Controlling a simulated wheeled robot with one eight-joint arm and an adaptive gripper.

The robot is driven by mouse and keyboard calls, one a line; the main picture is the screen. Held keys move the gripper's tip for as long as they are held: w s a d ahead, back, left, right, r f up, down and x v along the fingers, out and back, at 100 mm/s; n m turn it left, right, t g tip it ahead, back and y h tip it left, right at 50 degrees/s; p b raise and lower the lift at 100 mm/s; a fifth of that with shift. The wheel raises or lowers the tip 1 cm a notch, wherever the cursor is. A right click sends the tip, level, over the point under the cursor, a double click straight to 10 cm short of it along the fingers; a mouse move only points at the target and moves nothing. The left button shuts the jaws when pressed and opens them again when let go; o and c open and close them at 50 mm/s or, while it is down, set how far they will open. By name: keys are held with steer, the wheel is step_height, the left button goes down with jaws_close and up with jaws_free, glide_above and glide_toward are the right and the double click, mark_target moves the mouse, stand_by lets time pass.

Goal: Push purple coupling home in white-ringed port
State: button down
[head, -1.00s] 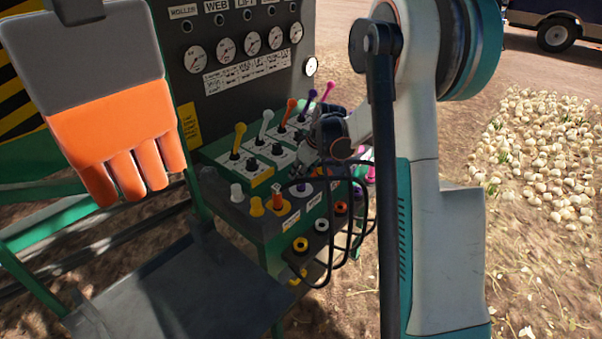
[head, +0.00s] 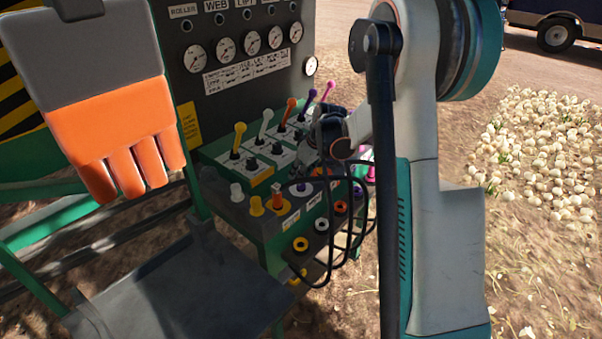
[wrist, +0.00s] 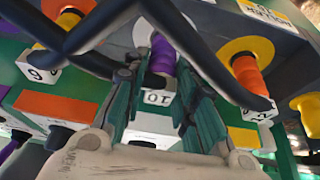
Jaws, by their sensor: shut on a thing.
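In the wrist view the purple coupling (wrist: 163,54) stands between my gripper's teal fingers, with a white block marked 10 (wrist: 157,97) at its near end. My gripper (wrist: 162,82) is shut on it. The coupling's far end is at the white-ringed port (wrist: 147,33), lined up with it. How deep it sits is hard to tell, as a black hose crosses in front. In the head view my gripper (head: 326,160) is at the right part of the green control console, partly hidden by my arm and hoses.
Black hoses loop close around my gripper. Coloured levers (head: 238,138) stand behind it. A dark flat plate (head: 175,290) lies in front.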

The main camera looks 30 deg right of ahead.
steer(key=c, duration=1.2)
jaws_free()
steer(key=o, duration=0.4)
steer(key=shift+r+p, duration=2.3)
steer(key=shift+r, duration=1.2)
